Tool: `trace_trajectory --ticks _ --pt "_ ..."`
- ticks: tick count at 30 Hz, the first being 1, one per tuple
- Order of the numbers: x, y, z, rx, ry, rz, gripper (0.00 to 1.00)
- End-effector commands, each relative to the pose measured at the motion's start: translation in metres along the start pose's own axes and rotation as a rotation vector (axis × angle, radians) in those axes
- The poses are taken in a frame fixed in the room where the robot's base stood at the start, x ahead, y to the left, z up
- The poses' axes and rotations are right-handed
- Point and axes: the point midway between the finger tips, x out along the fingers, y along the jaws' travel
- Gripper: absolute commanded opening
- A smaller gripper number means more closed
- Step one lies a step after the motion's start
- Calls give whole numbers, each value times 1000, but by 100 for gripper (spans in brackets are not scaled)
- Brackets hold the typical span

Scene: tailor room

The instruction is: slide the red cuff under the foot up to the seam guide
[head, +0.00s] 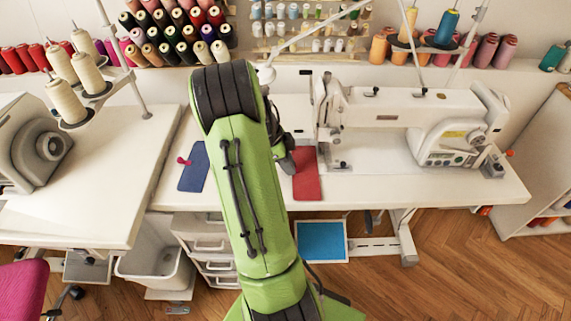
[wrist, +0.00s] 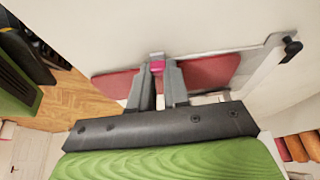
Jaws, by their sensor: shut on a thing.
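The red cuff (head: 307,178) lies on the white table just left of the sewing machine (head: 400,108), its front end near the table's front edge. In the wrist view the red cuff (wrist: 211,71) shows on both sides of my gripper (wrist: 158,68). My gripper's fingers are shut on a small pink clip (wrist: 157,67) at the cuff. In the head view my gripper (head: 290,160) is mostly hidden behind my green arm. The presser foot area (head: 336,150) is right of the cuff. I cannot make out the seam guide clearly.
A blue cuff (head: 194,167) with a pink clip lies on the table left of my arm. Thread stands (head: 70,90) and another machine (head: 35,140) are farther left. The table right of the red cuff, in front of the machine, is clear.

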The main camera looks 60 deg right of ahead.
Motion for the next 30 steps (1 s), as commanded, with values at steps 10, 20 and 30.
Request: trace_trajectory --ticks 10,20,30 --pt "6 0 -13 1 0 0 0" --pt "10 0 -23 0 0 1 0" --pt "10 0 -23 0 0 0 46"
